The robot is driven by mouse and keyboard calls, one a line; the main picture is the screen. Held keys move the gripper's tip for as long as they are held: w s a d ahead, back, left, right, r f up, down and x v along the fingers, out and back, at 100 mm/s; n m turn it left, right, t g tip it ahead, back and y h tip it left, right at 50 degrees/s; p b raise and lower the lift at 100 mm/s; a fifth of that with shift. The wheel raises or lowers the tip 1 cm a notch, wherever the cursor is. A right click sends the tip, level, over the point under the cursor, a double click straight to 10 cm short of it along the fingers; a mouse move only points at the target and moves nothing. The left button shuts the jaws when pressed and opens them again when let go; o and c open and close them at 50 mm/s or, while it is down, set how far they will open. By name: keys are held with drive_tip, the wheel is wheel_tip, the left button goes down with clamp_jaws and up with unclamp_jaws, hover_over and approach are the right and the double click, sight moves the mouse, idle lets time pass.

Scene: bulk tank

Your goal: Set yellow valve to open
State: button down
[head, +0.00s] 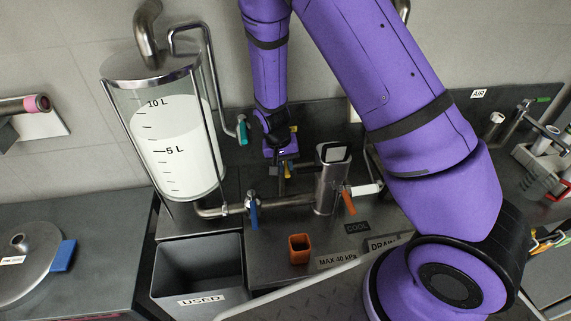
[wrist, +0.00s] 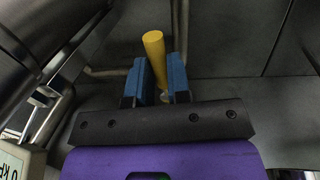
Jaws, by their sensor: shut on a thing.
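The yellow valve handle (wrist: 156,56) shows in the wrist view as a short yellow rod standing between the two blue fingers. My gripper (wrist: 161,80) is shut on it, with the rod's end sticking out past the fingertips. In the head view my gripper (head: 284,168) is behind the pipe run, and a small bit of yellow (head: 294,130) shows beside it. The valve's body and the pipe it sits on are mostly hidden by my arm, so I cannot tell the handle's angle against its pipe.
A glass tank (head: 172,150) of white liquid stands at left. A blue valve handle (head: 253,208) and an orange handle (head: 348,201) sit on the pipework. A metal cylinder (head: 331,185) stands close right of my gripper. A bin marked USED (head: 200,300) and an orange cup (head: 299,249) are in front.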

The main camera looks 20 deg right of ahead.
drive_tip(key=m, duration=0.2)
drive_tip(key=w+a+m, duration=0.1)
drive_tip(key=m, duration=0.1)
drive_tip(key=a+m+g, duration=0.1)
drive_tip(key=shift+w+a+m+y, duration=0.25)
drive_tip(key=shift+w+m+y, duration=0.05)
drive_tip(key=shift+w+m, duration=0.1)
drive_tip(key=c, duration=1.1)
unclamp_jaws()
drive_tip(key=shift+d, duration=0.1)
